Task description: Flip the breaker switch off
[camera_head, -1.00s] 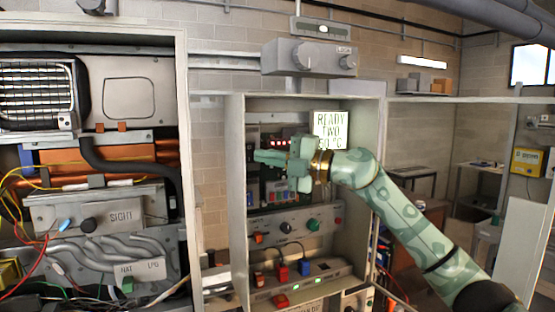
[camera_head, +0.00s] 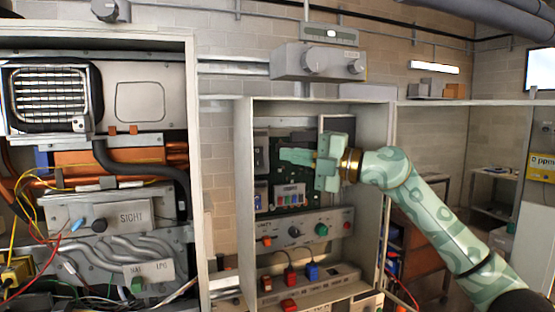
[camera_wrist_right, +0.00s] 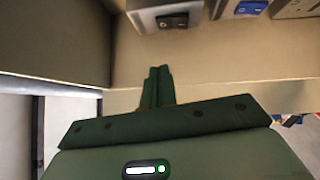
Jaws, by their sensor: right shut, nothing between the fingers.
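My right gripper (camera_head: 284,156) reaches into the open cabinet (camera_head: 390,180) from the right, with its fingers pointing left in front of the circuit board. It also shows in the right wrist view (camera_wrist_right: 158,72), where its two fingers are together and empty. There, a dark rocker switch (camera_wrist_right: 172,21) in a pale housing lies beyond the fingertips, apart from them in the picture. A blue switch (camera_wrist_right: 250,7) is to its right. I cannot tell for certain which switch is the breaker. My left gripper is not in view.
Inside the cabinet, a control panel (camera_head: 303,233) with knobs sits below my gripper. A strip (camera_head: 330,286) with red and blue plugs lies under it. The cabinet walls bound the arm closely. A larger open unit (camera_head: 190,120) with loose wires stands at left.

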